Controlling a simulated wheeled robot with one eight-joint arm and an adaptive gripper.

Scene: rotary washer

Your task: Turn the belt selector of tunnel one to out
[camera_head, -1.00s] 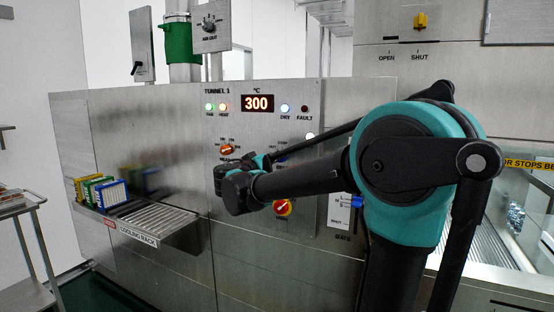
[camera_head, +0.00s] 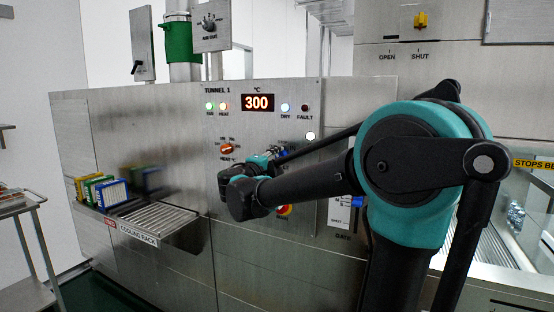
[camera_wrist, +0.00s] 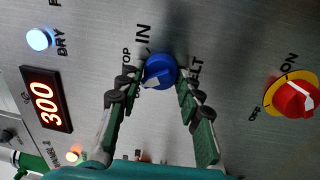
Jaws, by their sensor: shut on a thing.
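The belt selector is a round blue knob (camera_wrist: 161,71) with a white pointer mark, on the steel panel in the wrist view. The words IN and BELT and part of STOP are printed around it. My gripper (camera_wrist: 162,77) is shut on the blue knob, one finger on each side.
A red-and-yellow ON/OFF switch (camera_wrist: 293,97) lies right of the knob in the wrist view. The heat knob (camera_head: 227,149) is left of my wrist in the head view. The display (camera_head: 258,103) reads 300. A cooling rack (camera_head: 160,219) with coloured cassettes juts out at left.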

